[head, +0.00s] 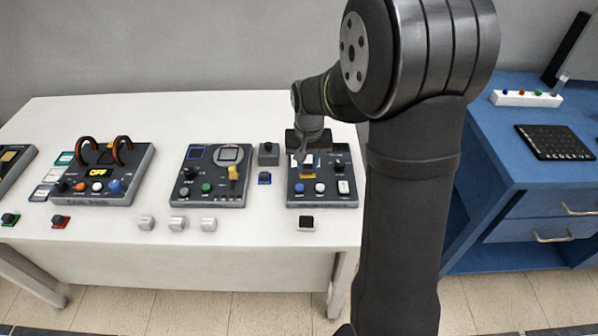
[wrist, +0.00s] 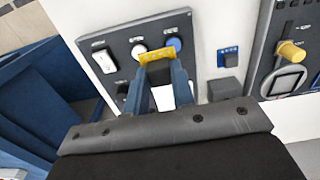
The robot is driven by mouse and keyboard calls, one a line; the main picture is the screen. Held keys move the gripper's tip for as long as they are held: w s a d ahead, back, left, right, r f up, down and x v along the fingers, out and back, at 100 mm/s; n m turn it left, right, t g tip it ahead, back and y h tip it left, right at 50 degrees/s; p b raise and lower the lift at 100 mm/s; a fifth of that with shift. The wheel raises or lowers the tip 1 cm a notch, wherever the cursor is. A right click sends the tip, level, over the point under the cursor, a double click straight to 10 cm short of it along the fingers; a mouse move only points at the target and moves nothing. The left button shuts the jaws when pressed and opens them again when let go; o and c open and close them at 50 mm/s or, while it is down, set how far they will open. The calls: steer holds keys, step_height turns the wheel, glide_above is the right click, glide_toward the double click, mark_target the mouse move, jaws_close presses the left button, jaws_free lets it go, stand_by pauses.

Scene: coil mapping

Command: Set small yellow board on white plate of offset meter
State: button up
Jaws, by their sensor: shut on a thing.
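The small yellow board (head: 308,176) is held at the tips of my gripper (head: 309,165), over the rightmost dark meter panel (head: 327,201). In the wrist view, the yellow board (wrist: 157,55) lies across the tips of the blue fingers (wrist: 158,73), which are shut on it. A white plate (wrist: 163,97) shows between the fingers on the panel, partly covered by them. The board appears on the button side of the plate. I cannot tell whether it touches the panel.
Beside the panel are a small blue board (head: 264,178) and a grey block (head: 268,154). The panel has blue and white buttons, a white rocker switch (head: 343,186) and a black knob. A black-and-white block (head: 305,223) stands in front. Another meter (head: 216,176) stands left.

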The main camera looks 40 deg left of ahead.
steer(key=w+a, duration=1)
steer(key=shift+s+f, duration=0.1)
steer(key=shift+f, duration=3.15)
steer(key=shift+f, duration=0.5)
steer(key=o, duration=1.5)
steer(key=shift+r, duration=3.55)
